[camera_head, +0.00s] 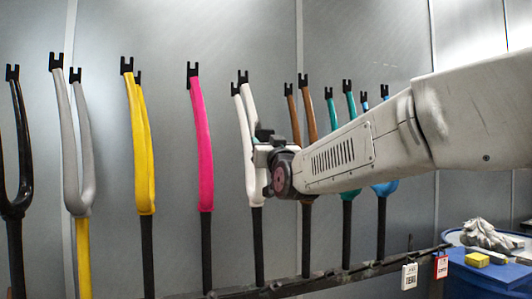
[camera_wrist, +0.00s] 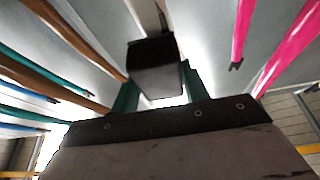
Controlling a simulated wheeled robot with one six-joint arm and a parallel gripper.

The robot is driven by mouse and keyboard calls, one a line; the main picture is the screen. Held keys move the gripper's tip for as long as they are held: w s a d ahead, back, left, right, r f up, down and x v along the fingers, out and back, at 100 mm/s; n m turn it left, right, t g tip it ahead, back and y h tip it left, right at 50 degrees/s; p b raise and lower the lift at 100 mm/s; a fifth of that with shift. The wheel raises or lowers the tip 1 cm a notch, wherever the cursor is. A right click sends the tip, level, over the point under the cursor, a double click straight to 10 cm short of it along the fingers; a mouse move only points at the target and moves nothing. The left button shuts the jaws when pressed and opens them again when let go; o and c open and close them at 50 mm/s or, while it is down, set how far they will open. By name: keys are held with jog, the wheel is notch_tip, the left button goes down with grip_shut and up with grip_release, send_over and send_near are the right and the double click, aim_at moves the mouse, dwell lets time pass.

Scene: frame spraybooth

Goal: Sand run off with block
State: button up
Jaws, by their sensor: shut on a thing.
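My gripper (camera_head: 262,143) is at the end of my arm, reaching in from the right, beside the white fork (camera_head: 250,187) in the middle of the row. In the wrist view, its dark green fingers (camera_wrist: 158,92) are shut on a dark sanding block (camera_wrist: 153,65). The white fork's pale leg (camera_wrist: 148,14) shows just beyond the block. Whether the block touches the paint I cannot tell. No run can be made out on the fork; the block and gripper hide part of it.
A pink fork (camera_head: 203,150) hangs left of the white one, a brown fork (camera_head: 308,120) close at its right. A dark rail (camera_head: 345,276) with hanging tags (camera_head: 409,277) crosses below. At lower right, a blue box (camera_head: 490,272) carries a yellow block (camera_head: 477,259) beside a grey rag (camera_head: 488,236).

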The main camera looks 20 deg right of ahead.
aim_at(267, 135)
jog(key=shift+w+r, duration=0.15)
jog(key=shift+r, duration=1.7)
jog(key=shift+w+r, duration=0.15)
jog(key=shift+r, duration=1.65)
jog(key=shift+w, duration=0.15)
jog(key=shift+w+f, duration=0.15)
jog(key=shift+f, duration=2.05)
jog(key=shift+s+f, duration=0.2)
jog(key=shift+f, duration=2.85)
jog(key=shift+s+f, duration=0.1)
jog(key=shift+f, duration=2.15)
jog(key=shift+c, duration=0.8)
